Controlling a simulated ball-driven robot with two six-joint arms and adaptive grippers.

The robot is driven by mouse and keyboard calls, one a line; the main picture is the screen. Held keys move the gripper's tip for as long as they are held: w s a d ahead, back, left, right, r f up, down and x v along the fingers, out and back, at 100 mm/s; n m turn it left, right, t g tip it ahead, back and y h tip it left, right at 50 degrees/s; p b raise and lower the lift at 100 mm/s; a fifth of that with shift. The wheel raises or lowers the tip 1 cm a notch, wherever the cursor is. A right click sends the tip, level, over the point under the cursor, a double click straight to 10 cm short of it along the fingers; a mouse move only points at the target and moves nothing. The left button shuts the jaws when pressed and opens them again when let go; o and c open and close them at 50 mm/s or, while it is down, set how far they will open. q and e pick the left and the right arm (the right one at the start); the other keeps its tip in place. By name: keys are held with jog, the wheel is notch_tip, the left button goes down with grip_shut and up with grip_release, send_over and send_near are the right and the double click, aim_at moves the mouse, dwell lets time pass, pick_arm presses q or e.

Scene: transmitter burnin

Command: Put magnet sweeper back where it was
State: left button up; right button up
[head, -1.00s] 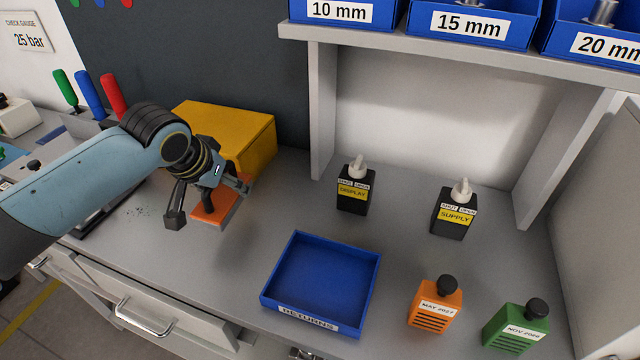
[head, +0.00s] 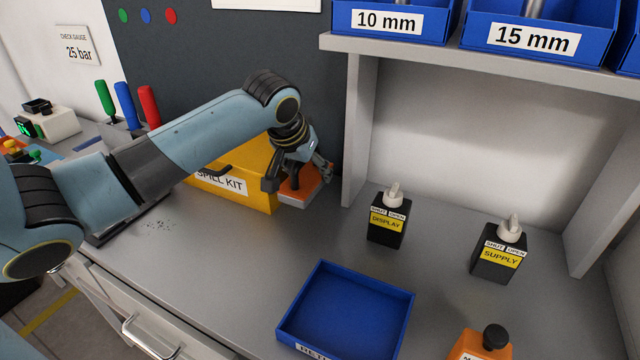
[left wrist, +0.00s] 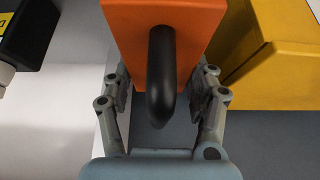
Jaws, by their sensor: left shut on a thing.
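The magnet sweeper is an orange block (head: 303,187) with a black handle. In the head view it is at the back of the bench, just right of the yellow spill kit box. The left wrist view shows its orange top (left wrist: 190,25) and the black handle (left wrist: 161,75) between the fingers. My left gripper (head: 298,177) is shut on the magnet sweeper. The arm hides part of it, and I cannot tell whether its underside touches the bench. My right gripper is not in view.
The yellow spill kit box (head: 262,185) stands close on the left. A shelf upright (head: 357,130) is close on the right. Dark specks (head: 158,225) lie on the bench.

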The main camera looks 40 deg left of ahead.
aim_at(316, 168)
pick_arm(q)
jog(key=w, duration=0.2)
jog(key=w+a, duration=0.1)
jog(key=w, duration=0.1)
jog(key=shift+r, duration=0.1)
notch_tip(316, 168, down, 2)
jog(key=shift+a+f, duration=0.1)
jog(key=shift+f, duration=0.7)
notch_tip(316, 168, down, 3)
jog(key=shift+r, duration=0.2)
jog(key=shift+w+f+p, duration=0.2)
jog(key=shift+f+p, duration=0.15)
jog(key=shift+f, duration=0.1)
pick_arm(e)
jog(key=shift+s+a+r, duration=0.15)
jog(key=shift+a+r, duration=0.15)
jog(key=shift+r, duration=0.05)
pick_arm(q)
jog(key=o, duration=1.1)
jog(key=shift+f, duration=0.15)
jog(key=shift+c, duration=0.2)
jog(key=shift+s, duration=0.1)
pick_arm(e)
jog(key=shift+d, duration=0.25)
